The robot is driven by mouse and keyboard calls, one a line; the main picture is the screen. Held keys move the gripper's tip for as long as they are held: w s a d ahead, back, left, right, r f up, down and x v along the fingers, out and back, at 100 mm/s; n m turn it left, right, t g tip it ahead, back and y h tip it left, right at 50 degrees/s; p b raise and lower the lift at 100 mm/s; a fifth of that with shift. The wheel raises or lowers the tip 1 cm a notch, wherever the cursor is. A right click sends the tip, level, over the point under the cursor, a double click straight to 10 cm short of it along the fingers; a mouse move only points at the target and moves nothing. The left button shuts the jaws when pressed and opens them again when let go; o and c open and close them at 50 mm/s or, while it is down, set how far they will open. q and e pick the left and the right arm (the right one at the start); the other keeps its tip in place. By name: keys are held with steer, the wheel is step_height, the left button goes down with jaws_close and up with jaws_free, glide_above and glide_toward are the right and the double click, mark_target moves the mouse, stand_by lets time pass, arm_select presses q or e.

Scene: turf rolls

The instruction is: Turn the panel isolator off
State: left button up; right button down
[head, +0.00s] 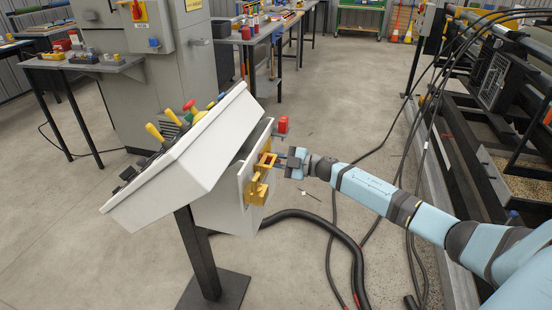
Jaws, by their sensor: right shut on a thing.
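A white-and-grey control console (190,160) stands on a dark post. I cannot read any on or off marking on this yellow unit. A red-and-yellow rotary switch (138,10) sits on the grey cabinet at the back left. My left gripper is out of view.
A red cylindrical thing (283,124) shows just behind the grey box. The console's sloping face carries yellow levers and a red button (189,106). Black hoses (335,235) lie on the floor below my right arm. A machine frame (475,150) stands at right.

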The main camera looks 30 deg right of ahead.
steer(key=n, duration=0.2)
steer(key=f+n+b, duration=0.1)
steer(key=n, duration=0.1)
steer(key=shift+s+a+f+n+b, duration=0.1)
steer(key=shift+s+a+n+b, duration=0.1)
steer(key=shift+n+b, duration=0.1)
steer(key=shift+f+n+b, duration=0.2)
steer(key=shift+n+b, duration=0.15)
steer(key=shift+n, duration=0.45)
arm_select(q)
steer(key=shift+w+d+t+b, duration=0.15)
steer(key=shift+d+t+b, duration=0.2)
steer(key=shift+b, duration=0.2)
arm_select(e)
steer(key=shift+f+n, duration=0.15)
steer(key=shift+n, duration=0.85)
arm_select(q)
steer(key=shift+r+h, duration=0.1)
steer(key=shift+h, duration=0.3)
arm_select(e)
steer(key=c, duration=1.1)
jaws_free()
steer(key=shift+o, duration=0.3)
